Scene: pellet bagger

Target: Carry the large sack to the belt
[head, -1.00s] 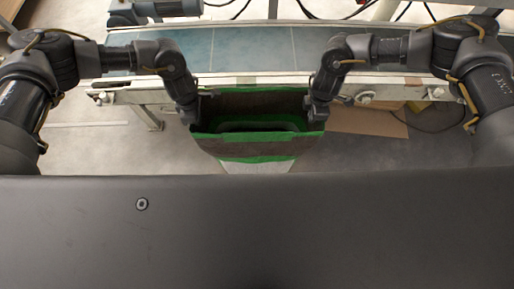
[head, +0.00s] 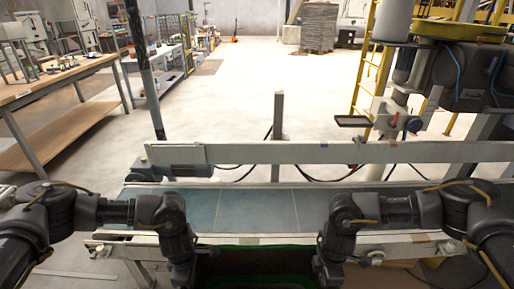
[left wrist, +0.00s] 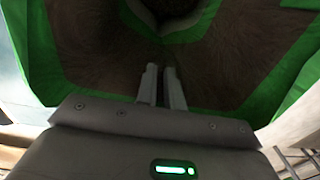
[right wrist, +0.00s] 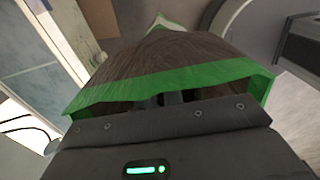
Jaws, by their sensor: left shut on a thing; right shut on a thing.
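The large sack is dark brown with green edging. In the head view only its top (head: 250,258) shows at the bottom edge, between my arms and on the near side of the belt (head: 245,210). My left gripper (left wrist: 162,74) is shut on the sack beside its dark opening in the left wrist view. My right gripper (right wrist: 165,99) is shut on the sack's green-edged side in the right wrist view, where brown sack wall (right wrist: 165,58) spreads beyond the fingers. In the head view the fingertips and the sack's lower part are out of frame. The visible belt surface is bare.
A pale front rail (head: 220,239) edges the belt between it and the sack. A raised beam (head: 320,152) and a dark post (head: 143,75) stand at its far side. Machinery (head: 450,70) stands right, a wooden workbench (head: 60,82) left. Open floor lies beyond.

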